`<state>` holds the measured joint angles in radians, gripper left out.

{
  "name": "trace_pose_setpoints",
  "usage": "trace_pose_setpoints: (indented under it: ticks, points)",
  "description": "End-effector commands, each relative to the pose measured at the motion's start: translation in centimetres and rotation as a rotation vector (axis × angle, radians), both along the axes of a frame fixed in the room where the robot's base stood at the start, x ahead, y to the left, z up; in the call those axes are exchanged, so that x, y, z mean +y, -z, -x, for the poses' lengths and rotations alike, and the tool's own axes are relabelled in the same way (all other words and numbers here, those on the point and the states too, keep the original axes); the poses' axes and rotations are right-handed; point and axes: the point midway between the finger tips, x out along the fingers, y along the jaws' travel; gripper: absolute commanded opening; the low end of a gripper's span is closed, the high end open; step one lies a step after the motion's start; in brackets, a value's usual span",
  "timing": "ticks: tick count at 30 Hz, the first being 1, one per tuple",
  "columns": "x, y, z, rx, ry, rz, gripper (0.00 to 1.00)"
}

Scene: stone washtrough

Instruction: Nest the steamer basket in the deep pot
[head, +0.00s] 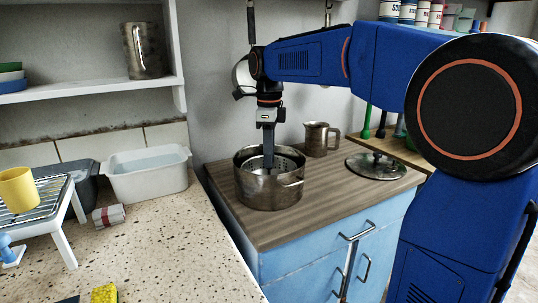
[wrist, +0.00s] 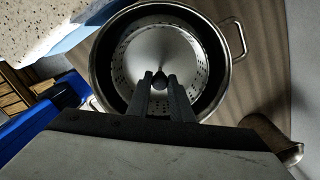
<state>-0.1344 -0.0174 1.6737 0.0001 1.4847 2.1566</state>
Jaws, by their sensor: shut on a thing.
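The deep pot (head: 268,192) is a steel pot with side handles, standing on the wooden top of the blue cabinet. The steamer basket (head: 287,164) is a round perforated metal piece inside the pot, below its rim. The wrist view shows the basket (wrist: 198,58) ringed by the pot's rim (wrist: 225,84), with a dark gap between them. My gripper (head: 268,162) points straight down into the pot. In the wrist view my gripper (wrist: 160,82) is shut on the small dark post at the basket's centre. I cannot tell whether the basket touches the pot's floor.
A metal jug (head: 316,140) stands behind the pot, and a glass lid (head: 376,166) lies to its right. A speckled counter at left holds a white basin (head: 148,174), a rack with a yellow mug (head: 18,190) and a sponge (head: 104,293). A shelf holds a metal canister (head: 146,50).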

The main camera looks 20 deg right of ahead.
Motion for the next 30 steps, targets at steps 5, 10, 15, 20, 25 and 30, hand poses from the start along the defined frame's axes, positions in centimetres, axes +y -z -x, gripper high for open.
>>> trace_pose_setpoints:
  ticks: [5, 10, 15, 20, 25, 30]
  points:
    - [0.0, -0.02, 0.0, 0.0, 0.0, 0.0, 0.0]
    - [0.0, -0.02, 0.0, 0.0, 0.0, 0.0, 0.41]
    - [0.0, -0.01, 0.0, 0.0, 0.0, 0.0, 0.41]
    - [0.0, 0.0, 0.0, 0.0, 0.0, 0.0, 0.6]
    - [0.0, 0.0, 0.0, 0.0, 0.0, 0.0, 0.6]
    - [0.01, -0.4, -0.03, -0.001, 0.0, 0.0, 0.6]
